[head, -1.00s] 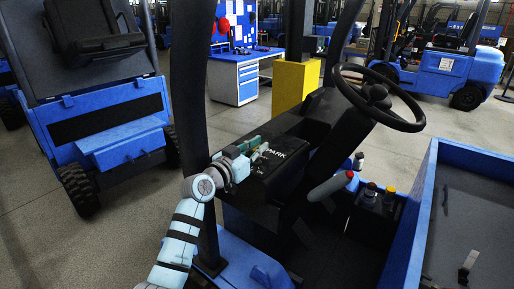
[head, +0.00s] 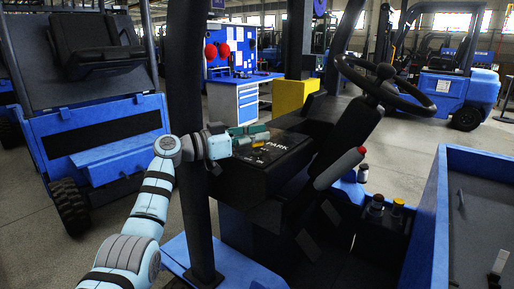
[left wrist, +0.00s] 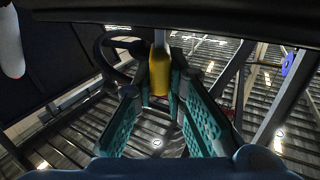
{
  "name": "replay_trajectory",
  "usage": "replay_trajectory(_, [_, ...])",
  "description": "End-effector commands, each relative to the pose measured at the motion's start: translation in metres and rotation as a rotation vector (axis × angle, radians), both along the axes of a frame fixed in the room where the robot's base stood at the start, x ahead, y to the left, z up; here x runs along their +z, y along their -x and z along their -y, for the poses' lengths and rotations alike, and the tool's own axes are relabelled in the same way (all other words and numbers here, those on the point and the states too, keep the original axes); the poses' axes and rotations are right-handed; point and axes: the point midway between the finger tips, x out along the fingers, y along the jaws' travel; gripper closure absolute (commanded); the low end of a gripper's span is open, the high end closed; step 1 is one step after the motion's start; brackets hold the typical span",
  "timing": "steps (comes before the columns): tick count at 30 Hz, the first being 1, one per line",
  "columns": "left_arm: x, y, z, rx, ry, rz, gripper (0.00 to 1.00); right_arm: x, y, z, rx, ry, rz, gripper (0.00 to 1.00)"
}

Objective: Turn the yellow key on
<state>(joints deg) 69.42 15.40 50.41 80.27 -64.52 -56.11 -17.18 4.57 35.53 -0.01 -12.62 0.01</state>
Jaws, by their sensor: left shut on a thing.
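The yellow key (left wrist: 160,72) shows in the left wrist view between the teal fingers, with a pale shank above it. My left gripper (left wrist: 161,90) is shut on this key. In the head view my left gripper (head: 252,136) is at the black dashboard box marked PARK (head: 281,146), on its left side. A small yellow bit of the key (head: 258,144) shows there beside the fingers. How far the key is turned cannot be made out. My right gripper is in neither view.
A black post (head: 187,130) stands close beside my left arm. The steering wheel (head: 385,85) is to the right of the dashboard. A red-tipped lever (head: 340,168) and small knobs (head: 397,206) lie lower right. Other blue forklifts (head: 450,85) stand behind.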

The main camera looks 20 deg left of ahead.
Motion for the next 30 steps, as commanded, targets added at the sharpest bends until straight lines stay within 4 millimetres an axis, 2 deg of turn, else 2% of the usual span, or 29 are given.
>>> replay_trajectory(18, [-0.0014, -0.0003, -0.0005, -0.059, -0.004, -0.005, 1.0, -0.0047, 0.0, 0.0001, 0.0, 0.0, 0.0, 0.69])
replay_trajectory(19, [-0.0015, -0.0004, -0.0006, -0.058, -0.004, -0.005, 0.83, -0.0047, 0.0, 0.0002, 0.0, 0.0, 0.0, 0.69])
replay_trajectory(22, [-0.0012, -0.0005, -0.0004, -0.058, -0.003, -0.004, 0.68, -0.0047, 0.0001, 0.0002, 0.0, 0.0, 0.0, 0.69])
replay_trajectory(30, [-0.0004, -0.0006, 0.0, -0.059, -0.003, -0.003, 0.68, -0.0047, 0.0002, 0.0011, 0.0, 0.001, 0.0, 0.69])
